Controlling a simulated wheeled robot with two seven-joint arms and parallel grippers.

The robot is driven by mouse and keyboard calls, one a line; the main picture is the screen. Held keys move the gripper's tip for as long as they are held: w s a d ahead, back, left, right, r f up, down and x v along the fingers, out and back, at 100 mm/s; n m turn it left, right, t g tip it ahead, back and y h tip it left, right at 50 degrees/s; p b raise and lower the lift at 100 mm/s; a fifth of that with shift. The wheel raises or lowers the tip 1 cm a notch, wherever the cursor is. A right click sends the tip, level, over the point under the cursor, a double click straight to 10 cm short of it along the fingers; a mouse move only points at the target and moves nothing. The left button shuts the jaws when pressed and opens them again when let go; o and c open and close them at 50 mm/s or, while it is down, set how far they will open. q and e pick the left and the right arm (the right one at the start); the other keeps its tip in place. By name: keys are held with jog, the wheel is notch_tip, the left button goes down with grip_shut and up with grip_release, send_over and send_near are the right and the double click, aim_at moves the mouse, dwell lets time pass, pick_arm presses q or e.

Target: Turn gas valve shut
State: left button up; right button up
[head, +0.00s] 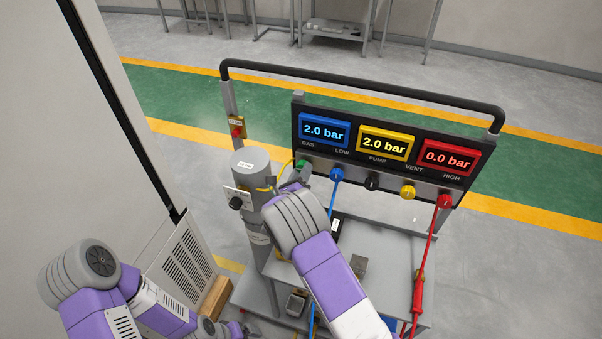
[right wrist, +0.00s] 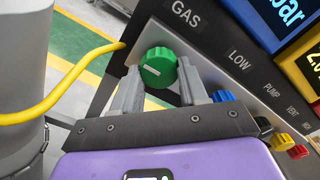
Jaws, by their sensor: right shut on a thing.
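The gas valve is a green round knob (right wrist: 158,68) under the GAS label in the right wrist view, with a short white mark on its face. In the head view the knob (head: 302,165) shows at the left end of the panel's lower strip, partly covered. My right gripper (head: 296,178) is at the knob. Its two grey fingers (right wrist: 159,80) are shut on the knob's left and right sides. My left gripper (head: 233,329) shows only in part at the bottom edge of the head view, low and away from the panel; its jaws are unclear.
The panel's displays read 2.0 bar on blue (head: 325,129), 2.0 bar on yellow (head: 384,143) and 0.0 bar on red (head: 447,157). Blue, black, yellow and red fittings line the strip right of the knob. A grey cylinder (head: 250,190) with a yellow hose stands close left.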

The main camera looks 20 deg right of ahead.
jog(key=shift+m, duration=0.3)
jog(key=shift+a+f+m+b, duration=0.1)
jog(key=shift+a+m+b, duration=0.05)
jog(key=shift+m+b, duration=8.05)
jog(key=shift+m+p, duration=0.35)
jog(key=shift+m, duration=0.25)
jog(key=shift+w, duration=0.1)
jog(key=o, duration=1.1)
jog(key=shift+c, duration=0.2)
jog(key=shift+a, duration=0.1)
